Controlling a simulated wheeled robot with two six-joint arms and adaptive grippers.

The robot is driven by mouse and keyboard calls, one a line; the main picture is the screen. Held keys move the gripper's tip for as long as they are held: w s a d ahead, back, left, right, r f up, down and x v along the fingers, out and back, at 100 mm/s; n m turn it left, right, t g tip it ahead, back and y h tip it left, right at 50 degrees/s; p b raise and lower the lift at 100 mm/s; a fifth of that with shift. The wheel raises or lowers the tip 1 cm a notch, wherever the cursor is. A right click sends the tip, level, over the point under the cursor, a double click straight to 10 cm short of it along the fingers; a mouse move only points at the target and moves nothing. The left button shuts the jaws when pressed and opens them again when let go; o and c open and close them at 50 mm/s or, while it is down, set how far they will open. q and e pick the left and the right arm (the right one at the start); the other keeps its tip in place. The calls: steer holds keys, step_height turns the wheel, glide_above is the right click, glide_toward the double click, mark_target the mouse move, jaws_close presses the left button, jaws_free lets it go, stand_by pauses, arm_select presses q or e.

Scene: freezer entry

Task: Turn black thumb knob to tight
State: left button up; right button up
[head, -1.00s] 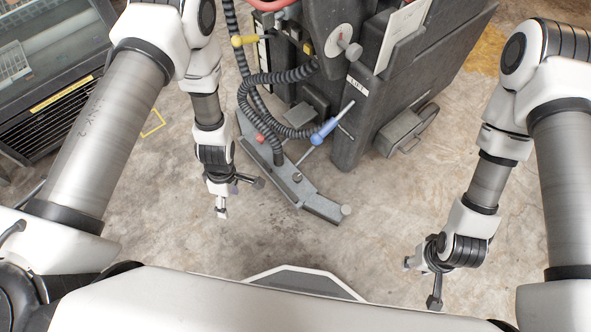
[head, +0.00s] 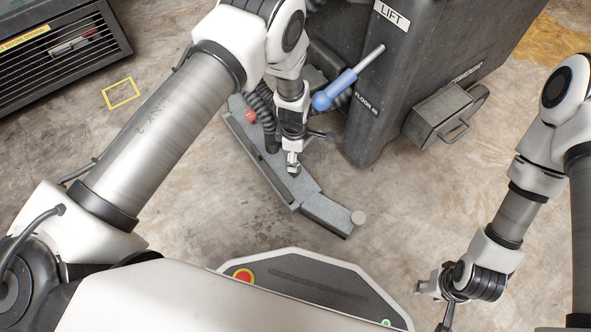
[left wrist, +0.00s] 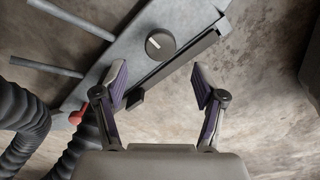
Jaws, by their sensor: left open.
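The black thumb knob (left wrist: 160,44), round with a small white mark, sits on a grey metal bar (left wrist: 128,50) in the left wrist view. My left gripper (left wrist: 158,84) is open and empty, its two purple-padded fingers apart. The knob lies beyond the fingertips, between their lines and not touched. In the head view my left gripper (head: 308,153) is over the grey bar (head: 330,212), and I cannot make out the knob there. My right gripper (head: 436,306) is open and empty over bare floor at the lower right.
A dark machine body (head: 440,60) with a LIFT label stands behind the bar. A blue-handled lever (head: 345,82) rises close to my left gripper. Black ribbed hoses (left wrist: 25,110) and a red piece (left wrist: 77,116) lie left of the fingers.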

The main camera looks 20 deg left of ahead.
arm_select(q)
step_height(320, 180, down, 6)
steer(key=b, duration=0.3)
steer(key=shift+f, duration=0.2)
steer(key=shift+r, duration=0.1)
steer(key=shift+c, duration=0.3)
steer(key=c, duration=1.1)
